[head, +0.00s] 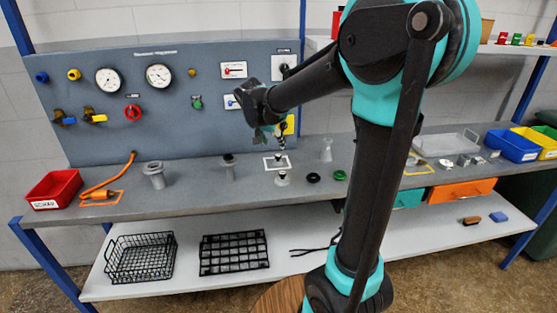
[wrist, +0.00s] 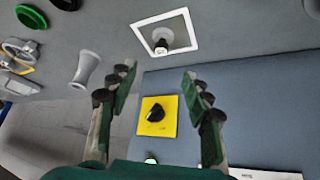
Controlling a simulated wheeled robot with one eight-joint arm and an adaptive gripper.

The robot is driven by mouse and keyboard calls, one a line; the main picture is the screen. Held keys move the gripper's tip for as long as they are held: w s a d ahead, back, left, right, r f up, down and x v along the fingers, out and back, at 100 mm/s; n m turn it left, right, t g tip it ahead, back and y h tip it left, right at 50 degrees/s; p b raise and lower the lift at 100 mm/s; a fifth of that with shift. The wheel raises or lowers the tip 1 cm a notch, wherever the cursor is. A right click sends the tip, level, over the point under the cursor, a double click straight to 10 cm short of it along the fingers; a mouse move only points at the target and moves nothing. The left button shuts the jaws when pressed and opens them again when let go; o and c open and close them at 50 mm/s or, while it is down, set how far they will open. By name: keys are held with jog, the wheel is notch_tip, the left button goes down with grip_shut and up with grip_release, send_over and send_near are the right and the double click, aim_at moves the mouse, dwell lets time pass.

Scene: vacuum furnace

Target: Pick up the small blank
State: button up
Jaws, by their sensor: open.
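I cannot tell for certain which piece is the small blank. Several small silver round pieces stand on the right part of the bench, among them one silver disc (head: 446,163) beside a yellow-outlined area. A short metal port (wrist: 161,46) stands inside a white square outline (wrist: 182,48) on the bench; the outline also shows in the head view (head: 268,168). My gripper (wrist: 158,78) is open, with nothing between its fingers. In the head view my gripper (head: 277,137) hangs above the bench, in front of the panel and near the white outline.
The grey gauge panel (head: 180,112) rises behind the bench and carries a yellow plate with a black knob (wrist: 156,115). A red bin (head: 53,186) stands at left, blue (head: 512,147) and yellow bins at right. A flared metal fitting (wrist: 86,69) and a green ring (head: 340,175) stand nearby.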

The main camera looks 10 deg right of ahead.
aim_at(278, 156)
jog(key=x, duration=0.4)
jog(key=shift+w+f, duration=0.1)
jog(key=shift+f, duration=0.05)
jog(key=shift+s+x, duration=0.2)
jog(key=shift+x, duration=2.85)
jog(key=shift+a+f, duration=0.1)
jog(key=shift+f, duration=0.05)
jog(key=shift+c, duration=0.2)
grip_shut()
